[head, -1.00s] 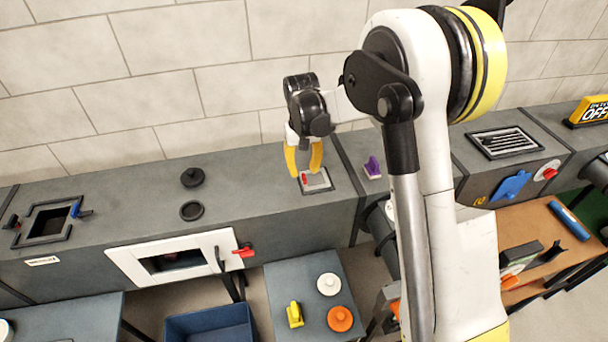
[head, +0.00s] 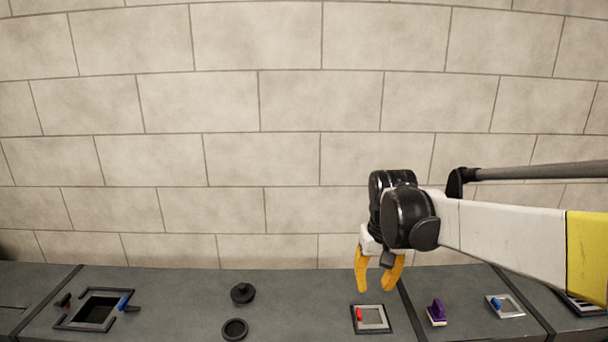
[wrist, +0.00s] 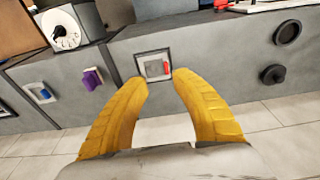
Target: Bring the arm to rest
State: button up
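My gripper (head: 378,286) has two curved yellow fingers, spread apart with nothing between them. I cannot tell the exact gap between the fingertips and the duct.
A black knob (head: 242,293), a round port (head: 235,329) and a square opening (head: 94,311) are to the left.

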jog(key=s+d+f+t+b, duration=0.1)
jog(key=s+f+t+b, duration=0.1)
jog(key=s, duration=0.8)
jog(key=s+d+f+t+b, duration=0.1)
jog(key=s+f+t+b, duration=0.2)
jog(key=s, duration=0.7)
jog(key=shift+s+d+f+b, duration=0.2)
jog(key=shift+s+f+b, duration=0.2)
jog(key=shift+f+b, duration=0.45)
